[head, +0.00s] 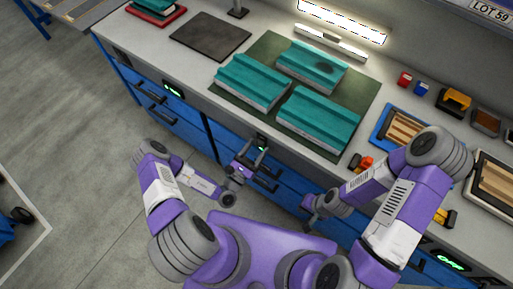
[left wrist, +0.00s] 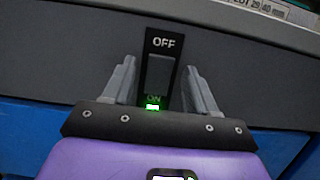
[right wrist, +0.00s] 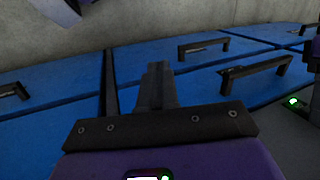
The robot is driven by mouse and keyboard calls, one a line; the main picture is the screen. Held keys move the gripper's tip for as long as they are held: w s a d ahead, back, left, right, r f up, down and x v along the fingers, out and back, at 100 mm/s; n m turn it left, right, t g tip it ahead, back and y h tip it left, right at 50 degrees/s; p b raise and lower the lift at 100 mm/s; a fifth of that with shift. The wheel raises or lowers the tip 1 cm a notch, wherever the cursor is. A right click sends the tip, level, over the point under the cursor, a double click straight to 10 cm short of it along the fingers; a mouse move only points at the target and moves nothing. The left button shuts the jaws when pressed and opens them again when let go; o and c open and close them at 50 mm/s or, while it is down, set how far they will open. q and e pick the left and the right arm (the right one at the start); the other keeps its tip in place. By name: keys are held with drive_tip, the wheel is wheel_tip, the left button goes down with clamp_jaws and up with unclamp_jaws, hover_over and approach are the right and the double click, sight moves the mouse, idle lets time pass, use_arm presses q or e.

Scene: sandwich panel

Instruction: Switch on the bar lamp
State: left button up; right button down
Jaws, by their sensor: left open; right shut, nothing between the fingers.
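The bar lamp (head: 342,20) at the top of the head view is a long strip glowing bright white above the bench. In the left wrist view a dark rocker switch (left wrist: 159,74) has OFF above it and ON below, with a green light (left wrist: 152,107) lit at ON. It sits in a dark panel on the bench front. My left gripper (head: 257,153) is open, with one finger on each side of the switch; contact is not clear. My right gripper (head: 308,203) is shut and empty, low in front of the blue drawers; its closed fingers show in its wrist view (right wrist: 157,85).
Several teal panels (head: 320,117) lie on a green mat (head: 362,90) on the bench. Blue drawers with dark handles (right wrist: 255,75) line the front. Other green lights show at the left (head: 172,91) and lower right (head: 450,261). Trays (head: 384,123) stand right.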

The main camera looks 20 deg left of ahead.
use_arm(q)
drive_tip(key=v, duration=0.7)
drive_tip(key=shift+s, duration=0.15)
